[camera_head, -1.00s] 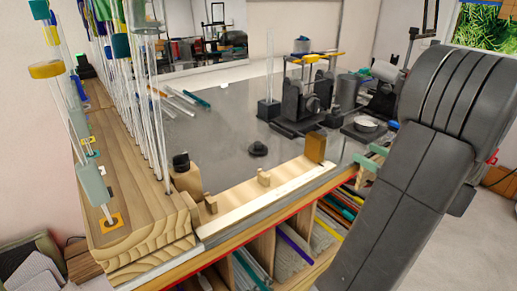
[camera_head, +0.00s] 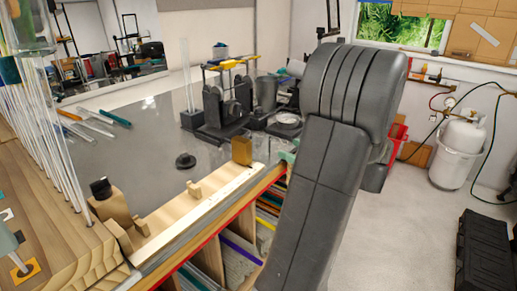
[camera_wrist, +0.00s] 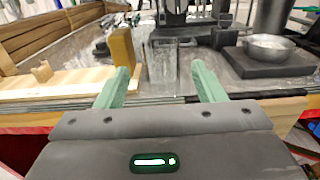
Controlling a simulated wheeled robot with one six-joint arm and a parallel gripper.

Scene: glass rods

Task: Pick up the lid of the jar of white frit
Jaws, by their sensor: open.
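My gripper (camera_wrist: 161,78) is open, its two pale green fingers apart with nothing held between them. In the wrist view, a clear glass vessel (camera_wrist: 163,62) stands beyond the fingers, in line with the gap. I cannot tell whether it is a jar or holds anything. No jar of white frit or its lid can be made out for certain in either view. A small black round piece with a knob (camera_head: 185,160) lies on the grey bench top in the head view; I cannot tell what it is.
A metal bowl (camera_wrist: 270,45) sits on a dark plate, right of the glass vessel. A wooden block (camera_head: 242,150) stands at the end of the pale wooden rail (camera_head: 190,212) along the bench front. Tall glass rods rise at left. The bench middle is clear.

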